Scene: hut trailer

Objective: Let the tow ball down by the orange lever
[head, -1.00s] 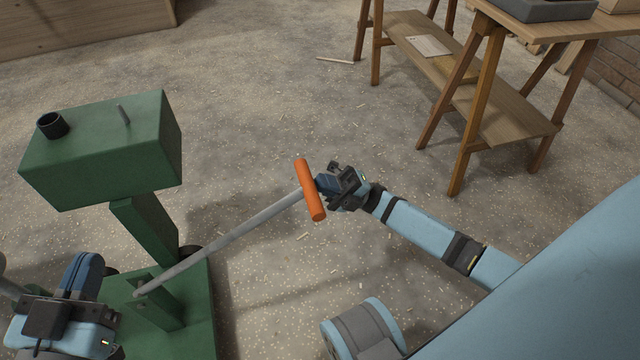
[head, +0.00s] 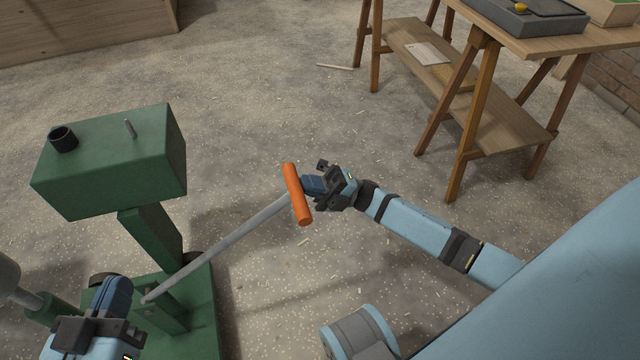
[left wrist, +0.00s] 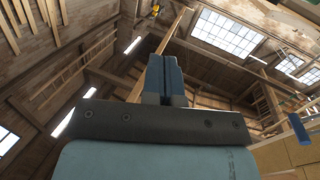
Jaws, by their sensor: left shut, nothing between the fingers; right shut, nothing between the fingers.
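The orange lever is a grey rod (head: 225,242) with an orange crossbar handle (head: 297,195). It slants up and right from a bracket on the green jack-like stand (head: 110,165). My right gripper (head: 308,186) is shut, its fingertips at the right side of the handle; I cannot tell whether they touch it. My left gripper (head: 122,284) is shut and empty at lower left, in front of the stand's base. Its closed fingers also show in the left wrist view (left wrist: 165,78), against the roof. I cannot make out a tow ball.
A wooden trestle table (head: 505,125) with a grey tray (head: 530,18) stands at upper right. A wooden panel (head: 85,25) is at upper left. A thin stick (head: 335,67) lies on the floor.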

